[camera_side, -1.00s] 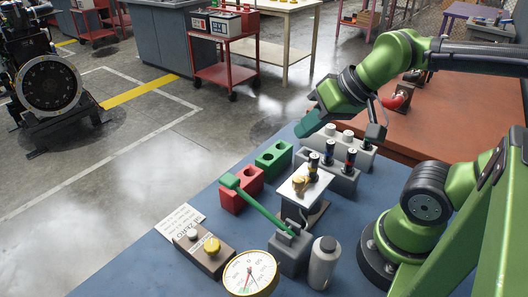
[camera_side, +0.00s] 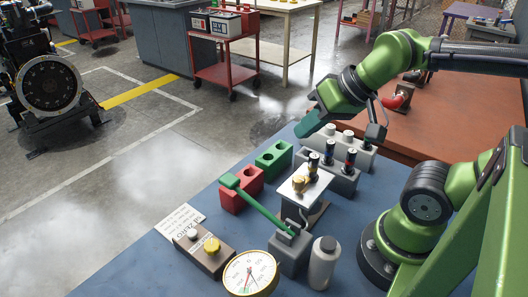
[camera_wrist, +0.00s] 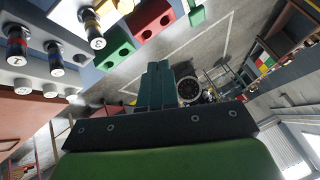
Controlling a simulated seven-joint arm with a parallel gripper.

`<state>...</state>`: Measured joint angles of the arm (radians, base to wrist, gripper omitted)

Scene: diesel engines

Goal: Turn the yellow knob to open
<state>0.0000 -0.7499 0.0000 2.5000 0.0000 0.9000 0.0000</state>
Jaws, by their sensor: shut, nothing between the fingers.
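A yellow knob (camera_side: 211,245) sits on a low brown box (camera_side: 204,252) at the near left of the blue table in the side view. A white knob (camera_side: 192,234) is beside it on the same box. Another yellow, brass-like piece (camera_side: 298,183) stands on a white-topped stand near the table's middle. My gripper (camera_side: 308,124) is shut and empty, above the table's far edge and well away from the yellow knob. Its teal fingers are together in the wrist view (camera_wrist: 158,82). I cannot make out the yellow knob on the box in the wrist view.
A green lever (camera_side: 258,207) slants across the table between the box and the stand. A round gauge (camera_side: 249,274) and grey bottle (camera_side: 323,263) stand at the front. Red (camera_side: 240,191) and green (camera_side: 273,160) blocks and grey holders (camera_side: 335,180) lie below my gripper.

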